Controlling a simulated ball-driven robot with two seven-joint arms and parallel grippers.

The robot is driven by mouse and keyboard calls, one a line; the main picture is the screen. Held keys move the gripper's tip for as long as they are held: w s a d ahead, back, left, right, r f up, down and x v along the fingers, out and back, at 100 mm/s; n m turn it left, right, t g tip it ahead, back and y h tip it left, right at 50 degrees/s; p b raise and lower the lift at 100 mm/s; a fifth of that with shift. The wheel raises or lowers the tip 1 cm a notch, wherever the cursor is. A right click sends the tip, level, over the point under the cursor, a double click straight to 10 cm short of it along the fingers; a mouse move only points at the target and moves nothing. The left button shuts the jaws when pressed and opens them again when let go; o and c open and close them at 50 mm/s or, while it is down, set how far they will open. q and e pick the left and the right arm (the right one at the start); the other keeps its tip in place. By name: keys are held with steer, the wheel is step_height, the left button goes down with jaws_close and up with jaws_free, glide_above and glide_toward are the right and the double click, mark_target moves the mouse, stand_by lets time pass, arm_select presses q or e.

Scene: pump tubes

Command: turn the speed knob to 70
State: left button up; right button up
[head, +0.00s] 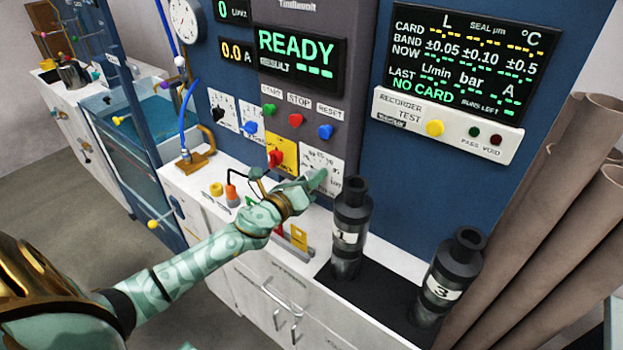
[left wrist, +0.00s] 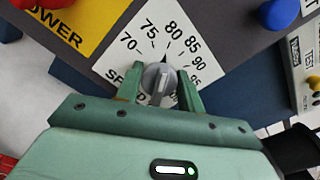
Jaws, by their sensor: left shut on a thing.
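The speed knob (left wrist: 158,82) is a grey round knob with a raised grip bar, on a white dial plate (left wrist: 118,66) printed with numbers from 70 up through 75, 80, 85 and 90. A dark pointer mark at its top edge appears to aim at about 80. My left gripper (left wrist: 160,92) has one finger on each side of the knob and is shut on it. In the head view my left gripper (head: 318,184) is at the white dial plate (head: 322,160) and hides the knob. My right gripper is not in view.
A red power knob (head: 275,158) on a yellow plate is just left of the dial. A blue button (head: 325,132) is above it. Dark cylinders labelled 1 (head: 350,225) and 3 (head: 447,275) stand to the right, the nearer one close to my gripper. The display (head: 296,47) reads READY.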

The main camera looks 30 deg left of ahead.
arm_select(q)
steer(key=n, duration=0.3)
steer(key=n+p, duration=0.1)
steer(key=n, duration=0.1)
steer(key=shift+a+n, duration=0.1)
steer(key=shift+n, duration=0.3)
steer(key=n+p, duration=0.1)
steer(key=n, duration=0.2)
steer(key=shift+f+n+p, duration=0.1)
steer(key=shift+n+p, duration=0.4)
steer(key=shift+n, duration=0.6)
steer(key=o, duration=1)
steer(key=shift+f, duration=0.1)
